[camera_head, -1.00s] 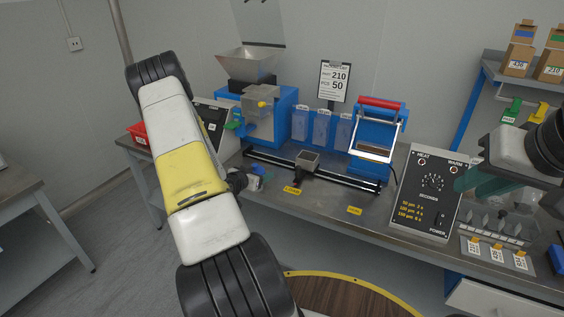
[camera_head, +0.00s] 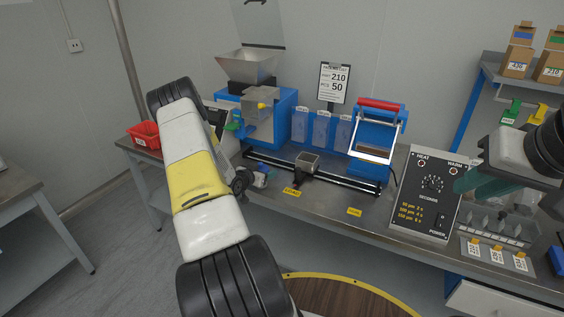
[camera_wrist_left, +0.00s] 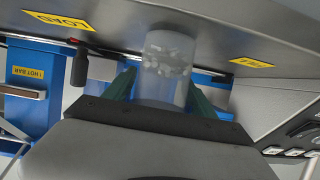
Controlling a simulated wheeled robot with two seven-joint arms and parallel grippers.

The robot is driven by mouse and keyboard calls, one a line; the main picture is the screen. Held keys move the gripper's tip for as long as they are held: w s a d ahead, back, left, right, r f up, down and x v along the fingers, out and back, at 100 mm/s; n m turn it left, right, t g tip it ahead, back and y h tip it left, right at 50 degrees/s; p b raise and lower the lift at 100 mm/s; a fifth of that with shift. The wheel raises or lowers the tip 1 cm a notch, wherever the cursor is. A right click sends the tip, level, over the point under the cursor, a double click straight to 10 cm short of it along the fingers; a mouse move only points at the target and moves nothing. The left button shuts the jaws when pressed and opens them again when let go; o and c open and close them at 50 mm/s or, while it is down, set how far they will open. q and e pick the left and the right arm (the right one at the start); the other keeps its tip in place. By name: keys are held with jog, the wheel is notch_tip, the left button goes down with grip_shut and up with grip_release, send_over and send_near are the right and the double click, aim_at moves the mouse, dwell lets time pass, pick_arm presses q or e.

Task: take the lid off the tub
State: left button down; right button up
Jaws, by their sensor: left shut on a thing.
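In the left wrist view, a clear tub (camera_wrist_left: 168,62) with white pieces inside sits between the green fingers of my left gripper (camera_wrist_left: 160,92), which is shut on it. The pieces lie at the end of the tub towards the bench. The tub's near end is partly hidden by the gripper body, and I cannot make out a lid. In the head view, my left arm hides much of that wrist, and the tub is not clear there. My right gripper (camera_head: 488,186) shows green fingers at the right; its opening cannot be judged.
The blue hot bar machine (camera_head: 378,140) with a red handle and a hopper machine (camera_head: 265,110) stand at the back of the bench. A heat control panel (camera_head: 430,195) stands at the right. A red bin (camera_head: 144,134) is at the left.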

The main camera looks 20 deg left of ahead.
pick_arm(q)
jog(key=shift+f, duration=0.1)
jog(key=c, duration=0.6)
grip_release()
jog(key=shift+f, duration=0.1)
jog(key=o, duration=0.3)
